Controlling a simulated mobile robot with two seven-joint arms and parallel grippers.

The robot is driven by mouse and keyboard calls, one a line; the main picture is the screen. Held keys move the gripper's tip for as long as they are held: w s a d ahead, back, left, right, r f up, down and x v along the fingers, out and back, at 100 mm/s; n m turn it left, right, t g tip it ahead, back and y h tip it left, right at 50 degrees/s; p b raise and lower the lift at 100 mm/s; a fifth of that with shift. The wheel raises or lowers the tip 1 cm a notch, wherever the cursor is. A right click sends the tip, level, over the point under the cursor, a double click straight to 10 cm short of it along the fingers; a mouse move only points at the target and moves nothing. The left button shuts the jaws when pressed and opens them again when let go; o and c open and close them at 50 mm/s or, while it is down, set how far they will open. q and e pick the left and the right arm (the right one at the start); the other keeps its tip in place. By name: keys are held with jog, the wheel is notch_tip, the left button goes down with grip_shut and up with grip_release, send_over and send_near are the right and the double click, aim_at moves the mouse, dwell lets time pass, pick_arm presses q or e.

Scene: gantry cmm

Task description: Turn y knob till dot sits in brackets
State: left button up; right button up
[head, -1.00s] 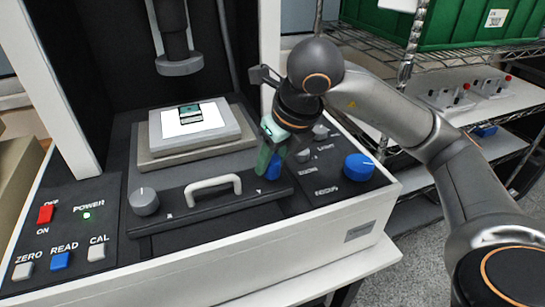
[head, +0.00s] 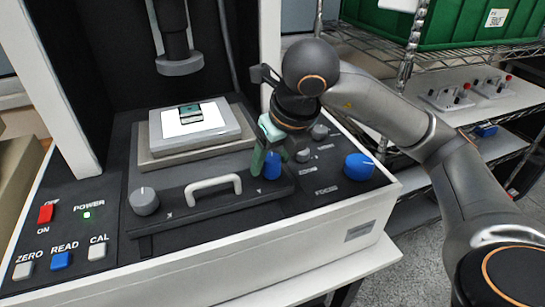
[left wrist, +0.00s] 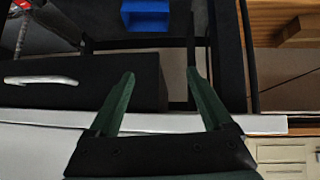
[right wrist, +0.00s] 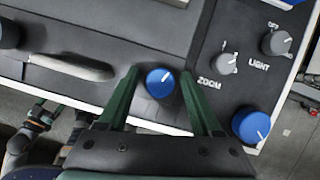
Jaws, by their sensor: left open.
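The blue knob (head: 272,165) at the right end of the dark stage strip appears to be the y knob; its label is too small to read surely. In the right wrist view this blue knob (right wrist: 160,82), with a white pointer line, sits between the fingertips of my open right gripper (right wrist: 160,73). A gap shows on each side of it. In the head view my right gripper (head: 270,158) reaches down over it. My left gripper (left wrist: 160,75) is open and empty in the left wrist view. I cannot make out any dot or brackets.
A white handle (head: 213,185) is left of the blue knob, with a grey knob (head: 144,201) further left. Another blue knob (head: 359,167) and grey LIGHT and ZOOM knobs stand to the right. A stage plate (head: 200,135) holds a slide behind. Wire shelving (head: 470,55) is at right.

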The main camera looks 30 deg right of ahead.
pick_arm(q)
jog(key=shift+s, duration=0.1)
pick_arm(e)
jog(key=shift+o, duration=0.2)
jog(key=shift+s+r, duration=0.15)
jog(key=shift+r, duration=0.35)
pick_arm(q)
jog(key=a+r+p, duration=0.1)
jog(key=p, duration=0.1)
jog(key=a+r+p, duration=0.1)
jog(key=p, duration=0.1)
jog(key=shift+s, duration=0.4)
pick_arm(e)
jog(key=v, duration=1.1)
jog(key=shift+r, duration=0.2)
pick_arm(q)
jog(key=shift+d, duration=0.1)
pick_arm(e)
jog(key=shift+s, duration=0.1)
